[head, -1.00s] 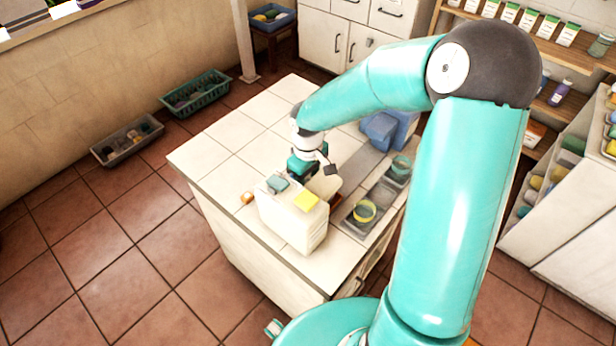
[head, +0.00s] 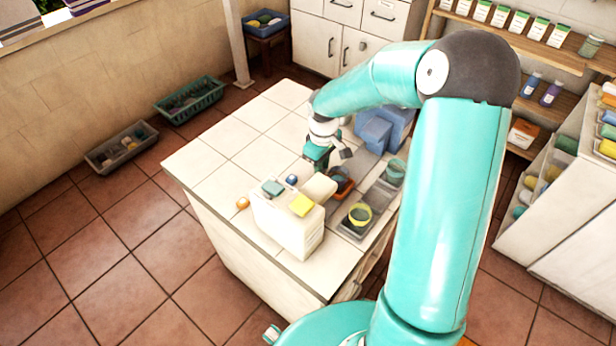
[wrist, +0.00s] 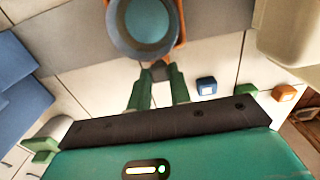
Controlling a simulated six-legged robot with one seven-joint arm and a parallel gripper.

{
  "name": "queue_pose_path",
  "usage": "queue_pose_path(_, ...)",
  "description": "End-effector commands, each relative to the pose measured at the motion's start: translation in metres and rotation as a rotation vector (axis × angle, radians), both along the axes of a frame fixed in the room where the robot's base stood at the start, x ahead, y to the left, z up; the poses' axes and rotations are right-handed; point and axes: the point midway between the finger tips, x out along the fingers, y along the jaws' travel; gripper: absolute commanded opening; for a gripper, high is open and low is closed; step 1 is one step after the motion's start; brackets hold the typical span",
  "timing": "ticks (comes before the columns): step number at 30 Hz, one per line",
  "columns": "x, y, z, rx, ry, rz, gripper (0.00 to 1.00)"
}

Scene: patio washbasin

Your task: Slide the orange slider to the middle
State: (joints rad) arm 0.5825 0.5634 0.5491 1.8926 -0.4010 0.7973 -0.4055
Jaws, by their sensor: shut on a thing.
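The orange slider (head: 345,193) lies on the white tiled counter (head: 216,150), beside the grey tray. In the wrist view, its orange edge (wrist: 181,22) shows around a round blue-grey cup (wrist: 145,30) that fills most of it. My gripper (wrist: 158,74) has its two green fingers closed together on a small dark grey piece at the slider's near edge, which seems to be its handle. In the head view, my gripper (head: 328,165) is low over the counter at the slider's left end, its fingertips partly hidden.
A small blue cube (head: 291,180) and an orange cube (head: 243,203) lie nearby. A grey tray (head: 372,226) holds a yellow-rimmed cup. Blue containers (head: 376,132) stand behind.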

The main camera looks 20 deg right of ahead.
Motion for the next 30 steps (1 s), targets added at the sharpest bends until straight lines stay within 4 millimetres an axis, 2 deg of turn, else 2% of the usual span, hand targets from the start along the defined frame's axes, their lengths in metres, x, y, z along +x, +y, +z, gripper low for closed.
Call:
queue_pose_path(1, 0.008, -0.009, 0.0, 0.001, -0.003, -0.003, 0.0)
queue_pose_path(5, 0.017, -0.023, 0.001, 0.0, -0.004, -0.001, 0.0)
queue_pose_path(14, 0.018, -0.026, 0.001, 0.0, -0.004, 0.001, 0.0)
queue_pose_path(15, 0.018, -0.025, 0.001, 0.0, -0.004, 0.001, 0.22)
queue_pose_path(18, 0.018, -0.025, 0.001, 0.0, -0.004, 0.001, 0.41)
queue_pose_path(26, 0.017, -0.025, 0.001, 0.0, -0.002, 0.0, 0.42)
queue_pose_path(30, 0.018, -0.026, 0.007, -0.001, -0.003, 0.0, 0.42)
